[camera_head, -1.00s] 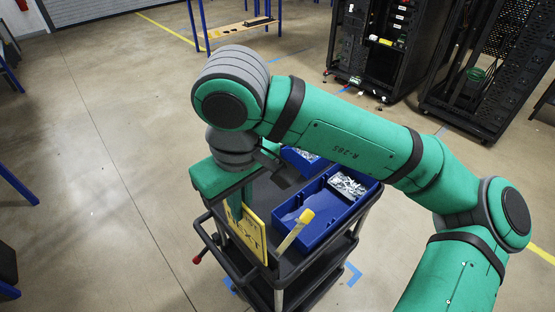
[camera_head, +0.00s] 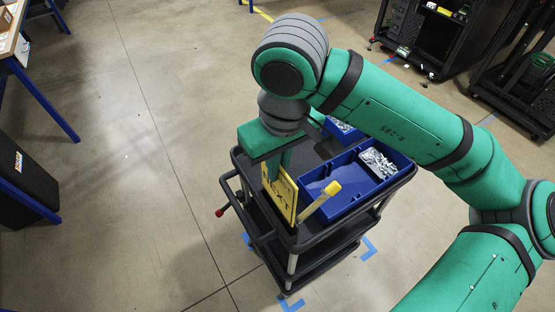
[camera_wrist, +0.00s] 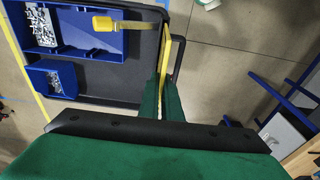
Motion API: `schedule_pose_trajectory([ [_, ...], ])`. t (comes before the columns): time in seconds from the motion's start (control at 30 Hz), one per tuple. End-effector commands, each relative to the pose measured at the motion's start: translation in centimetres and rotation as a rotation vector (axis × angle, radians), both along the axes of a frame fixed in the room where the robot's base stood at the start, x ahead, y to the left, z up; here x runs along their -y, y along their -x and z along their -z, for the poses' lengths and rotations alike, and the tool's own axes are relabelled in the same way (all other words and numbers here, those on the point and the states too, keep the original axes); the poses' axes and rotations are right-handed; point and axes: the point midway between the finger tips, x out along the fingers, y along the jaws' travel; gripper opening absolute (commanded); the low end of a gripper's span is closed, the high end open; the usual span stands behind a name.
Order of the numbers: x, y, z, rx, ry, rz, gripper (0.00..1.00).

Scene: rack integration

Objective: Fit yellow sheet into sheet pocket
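The yellow sheet (camera_head: 283,196), with dark lettering, stands upright at the left edge of the black cart top. In the wrist view the yellow sheet (camera_wrist: 166,45) shows nearly edge-on, between the two green fingers. My gripper (camera_head: 275,166) points down over that edge; in the wrist view my gripper (camera_wrist: 163,90) is shut on the sheet. I cannot tell whether the sheet's lower edge touches the cart. I cannot make out a sheet pocket in either view.
The black cart (camera_head: 292,240) carries a blue bin (camera_head: 335,208) with metal parts and a smaller blue bin (camera_head: 343,130). A yellow-handled tool (camera_head: 322,200) leans near the sheet. Dark racks (camera_head: 440,38) stand at upper right. A workbench (camera_head: 14,35) is at upper left.

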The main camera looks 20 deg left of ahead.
Motion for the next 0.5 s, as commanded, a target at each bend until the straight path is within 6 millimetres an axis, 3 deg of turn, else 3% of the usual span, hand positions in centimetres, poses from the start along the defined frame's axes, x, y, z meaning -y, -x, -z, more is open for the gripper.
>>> schedule_pose_trajectory([
  [0.5,0.0,0.0,3.1,0.001,0.001,0.000,0.00],
])
